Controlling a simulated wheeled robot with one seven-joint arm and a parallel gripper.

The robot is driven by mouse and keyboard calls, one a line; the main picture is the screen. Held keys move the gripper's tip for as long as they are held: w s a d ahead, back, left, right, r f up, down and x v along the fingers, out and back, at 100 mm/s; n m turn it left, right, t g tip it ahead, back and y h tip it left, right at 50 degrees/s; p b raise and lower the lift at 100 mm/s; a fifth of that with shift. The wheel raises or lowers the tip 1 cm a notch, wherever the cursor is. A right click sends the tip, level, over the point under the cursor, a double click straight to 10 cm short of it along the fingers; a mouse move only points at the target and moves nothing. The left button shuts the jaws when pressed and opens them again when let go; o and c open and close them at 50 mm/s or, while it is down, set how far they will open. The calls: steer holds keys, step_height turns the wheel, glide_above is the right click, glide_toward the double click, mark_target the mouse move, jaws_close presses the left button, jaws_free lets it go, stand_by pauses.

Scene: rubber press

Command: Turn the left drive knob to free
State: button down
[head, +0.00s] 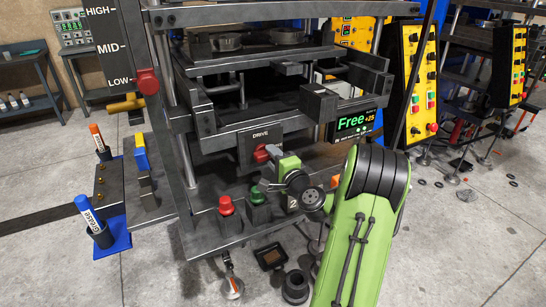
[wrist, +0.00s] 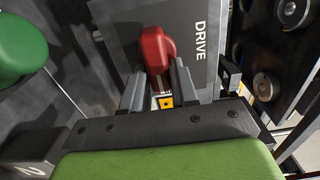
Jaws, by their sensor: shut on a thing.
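The red drive knob (head: 262,153) sits on a grey panel (head: 249,138) marked DRIVE, low on the press front. In the wrist view the same red knob (wrist: 155,48) stands out from its panel (wrist: 204,60). My gripper (wrist: 158,80) is shut on the knob, one grey finger on each side. In the head view my gripper (head: 272,164) reaches the knob from the lower right and partly hides it. A display (head: 352,123) right of the knob reads Free in green. The marks around the knob are mostly hidden.
Red (head: 226,206) and green (head: 259,195) buttons stand just below on the press base. A red lever knob (head: 147,81) is beside the HIGH, MID, LOW scale. Yellow control panels (head: 417,90) stand at the right.

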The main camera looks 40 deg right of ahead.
steer(key=c, duration=1)
jaws_free()
steer(key=shift+o, duration=0.2)
steer(key=b+v, duration=0.8)
steer(key=v, duration=0.8)
steer(key=shift+w, duration=0.1)
